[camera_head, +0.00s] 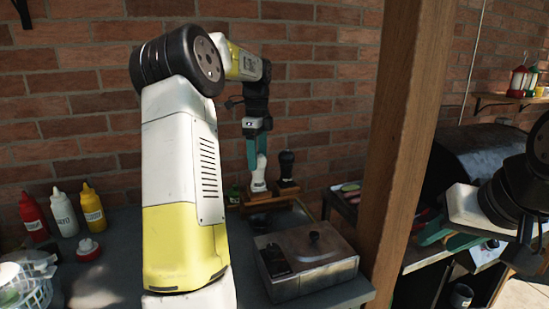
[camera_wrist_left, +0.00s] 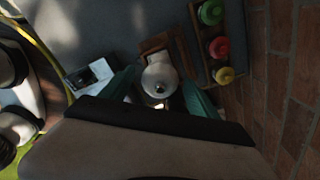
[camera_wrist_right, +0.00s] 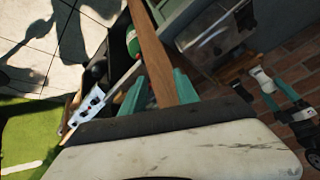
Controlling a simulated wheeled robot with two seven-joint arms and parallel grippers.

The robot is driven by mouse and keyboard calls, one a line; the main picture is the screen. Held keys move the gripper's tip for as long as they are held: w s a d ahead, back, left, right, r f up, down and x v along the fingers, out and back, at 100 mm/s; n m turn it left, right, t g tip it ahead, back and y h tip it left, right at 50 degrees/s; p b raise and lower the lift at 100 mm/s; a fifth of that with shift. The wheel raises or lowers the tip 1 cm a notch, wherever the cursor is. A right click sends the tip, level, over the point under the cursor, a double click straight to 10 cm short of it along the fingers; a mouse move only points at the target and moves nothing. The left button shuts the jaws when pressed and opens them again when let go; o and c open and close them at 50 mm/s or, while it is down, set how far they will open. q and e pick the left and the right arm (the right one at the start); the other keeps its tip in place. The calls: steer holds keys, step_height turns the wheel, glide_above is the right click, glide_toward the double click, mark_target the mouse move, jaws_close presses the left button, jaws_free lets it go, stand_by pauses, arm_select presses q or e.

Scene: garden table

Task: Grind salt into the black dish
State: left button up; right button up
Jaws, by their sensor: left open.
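A white grinder (camera_head: 258,178) stands upright on a small wooden stand (camera_head: 257,197) by the brick wall. A black grinder (camera_head: 287,165) stands just right of it. My left gripper (camera_head: 257,145) points down over the white grinder. In the left wrist view the white grinder (camera_wrist_left: 160,78) lies between its two spread teal fingers (camera_wrist_left: 158,92); contact cannot be told. My right gripper (camera_head: 448,234) is at the far right, beyond the wooden post, with its teal fingers apart and nothing seen held. I cannot make out the black dish clearly.
A lidded metal box (camera_head: 312,265) stands on the table's front right. A wooden post (camera_head: 398,130) rises between the table and my right arm. Red (camera_head: 33,217), white (camera_head: 65,213) and yellow (camera_head: 92,208) bottles stand at left. Jars with coloured lids (camera_wrist_left: 219,47) stand beside the grinder.

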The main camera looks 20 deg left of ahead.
mark_target(258, 155)
arm_select(q)
step_height(258, 155, up, 7)
steer(key=shift+r, duration=0.2)
